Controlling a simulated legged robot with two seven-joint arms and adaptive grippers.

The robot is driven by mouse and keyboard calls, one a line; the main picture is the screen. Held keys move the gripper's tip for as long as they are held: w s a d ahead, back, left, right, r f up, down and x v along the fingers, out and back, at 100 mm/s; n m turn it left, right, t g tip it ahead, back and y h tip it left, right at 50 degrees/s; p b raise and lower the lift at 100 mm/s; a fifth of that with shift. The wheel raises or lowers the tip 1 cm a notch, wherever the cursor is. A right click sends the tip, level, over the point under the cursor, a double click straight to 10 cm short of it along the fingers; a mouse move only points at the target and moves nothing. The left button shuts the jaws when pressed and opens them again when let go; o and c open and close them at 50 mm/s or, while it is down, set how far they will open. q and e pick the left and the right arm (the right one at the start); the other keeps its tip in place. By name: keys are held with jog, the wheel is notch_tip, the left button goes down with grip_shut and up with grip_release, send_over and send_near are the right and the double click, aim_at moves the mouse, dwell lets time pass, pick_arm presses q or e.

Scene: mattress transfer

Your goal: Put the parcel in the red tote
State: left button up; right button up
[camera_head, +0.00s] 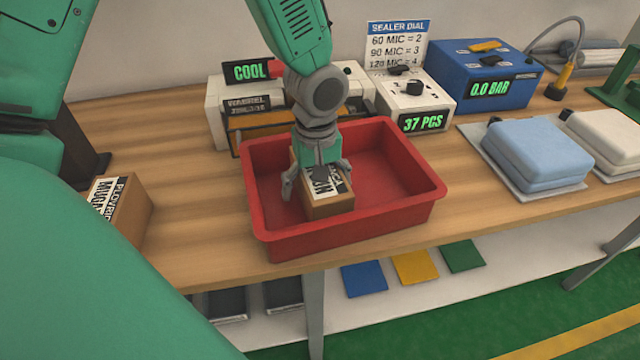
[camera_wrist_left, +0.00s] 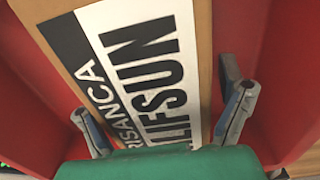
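The red tote (camera_head: 415,205) stands on the wooden bench in the middle of the head view. A brown parcel (camera_head: 333,207) with a black-and-white label sits inside it, toward the left side. In the left wrist view the parcel (camera_wrist_left: 150,70) fills the middle, its label facing the camera. My left gripper (camera_head: 318,178) points down into the tote, directly over the parcel. Its fingers are spread to either side of the parcel, with a small gap visible at the right finger. The parcel's underside is hidden. My right gripper is not in view.
Another brown box (camera_head: 130,215) stands on the bench at left, partly hidden by my arm. Behind the tote are a white machine (camera_head: 215,105), a counter box (camera_head: 415,100) and a blue gauge box (camera_head: 485,75). Folded blue (camera_head: 540,150) and white (camera_head: 605,135) packs lie at right.

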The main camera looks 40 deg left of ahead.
pick_arm(q)
jog(key=shift+a+f, duration=0.1)
jog(key=shift+a, duration=0.15)
jog(key=shift+d+r, duration=0.25)
jog(key=shift+d, duration=0.55)
jog(key=shift+w+d+r, duration=0.1)
jog(key=shift+d+r, duration=0.1)
jog(key=shift+r, duration=0.1)
jog(key=r, duration=0.3)
jog(key=a+r+p, duration=0.1)
jog(key=r, duration=0.2)
jog(key=r+p, duration=0.1)
jog(key=r, duration=0.2)
jog(key=shift+a+r, duration=0.1)
jog(key=shift+a, duration=0.25)
jog(key=shift+d+r, duration=0.35)
jog(key=shift+r, duration=0.5)
jog(key=shift+d+r, duration=0.3)
jog(key=shift+d, duration=0.2)
jog(key=shift+a+f, duration=0.2)
jog(key=shift+a, duration=0.55)
jog(key=shift+d, duration=0.1)
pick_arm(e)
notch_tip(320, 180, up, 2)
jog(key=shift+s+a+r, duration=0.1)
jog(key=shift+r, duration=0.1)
